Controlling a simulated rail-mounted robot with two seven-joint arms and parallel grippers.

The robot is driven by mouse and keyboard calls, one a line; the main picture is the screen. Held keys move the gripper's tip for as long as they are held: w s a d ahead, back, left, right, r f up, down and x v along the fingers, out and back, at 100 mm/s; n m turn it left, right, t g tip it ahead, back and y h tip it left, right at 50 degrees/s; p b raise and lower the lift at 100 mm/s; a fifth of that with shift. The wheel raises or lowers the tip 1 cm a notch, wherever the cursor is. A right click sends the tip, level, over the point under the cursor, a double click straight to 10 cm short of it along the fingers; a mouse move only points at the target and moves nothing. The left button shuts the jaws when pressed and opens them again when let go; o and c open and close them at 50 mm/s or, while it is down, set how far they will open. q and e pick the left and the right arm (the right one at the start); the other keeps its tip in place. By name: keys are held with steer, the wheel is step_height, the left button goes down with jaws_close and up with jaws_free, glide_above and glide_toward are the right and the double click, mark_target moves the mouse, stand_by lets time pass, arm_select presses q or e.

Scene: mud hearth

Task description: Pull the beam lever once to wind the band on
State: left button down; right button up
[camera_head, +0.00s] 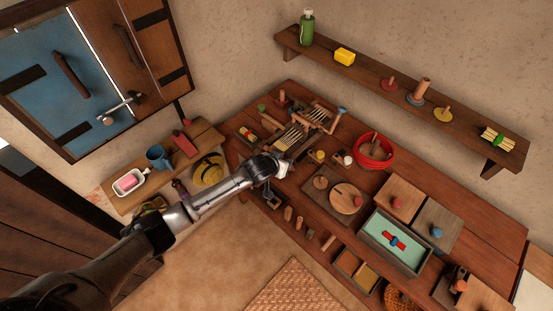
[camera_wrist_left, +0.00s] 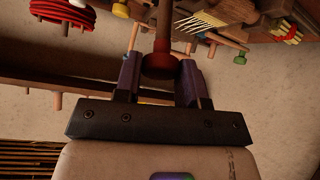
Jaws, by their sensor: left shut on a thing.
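My left gripper (camera_head: 283,168) is at the front edge of the bench, just in front of the small wooden loom (camera_head: 292,136). In the left wrist view the gripper (camera_wrist_left: 160,66) has its two fingers on either side of a dark red knob (camera_wrist_left: 160,62) on a wooden rod, shut on it. This appears to be the beam lever; in the head view it is hidden behind my gripper. Pale threads of the loom (camera_wrist_left: 205,20) show beyond the fingers in the wrist view. My right gripper is not in view.
A red coil (camera_head: 374,150), a round wooden board (camera_head: 345,198) and a green-lined tray (camera_head: 372,238) lie to the right on the bench. Small pegs stand along its front. A wall shelf (camera_head: 400,85) runs behind. A side shelf with a blue mug (camera_head: 157,156) is at left.

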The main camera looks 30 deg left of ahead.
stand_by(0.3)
arm_select(q)
steer(key=c, duration=0.7)
jaws_free()
steer(key=shift+s, duration=0.1)
steer(key=p+v, duration=0.1)
steer(key=v, duration=1.2)
steer(key=shift+s+r, duration=0.25)
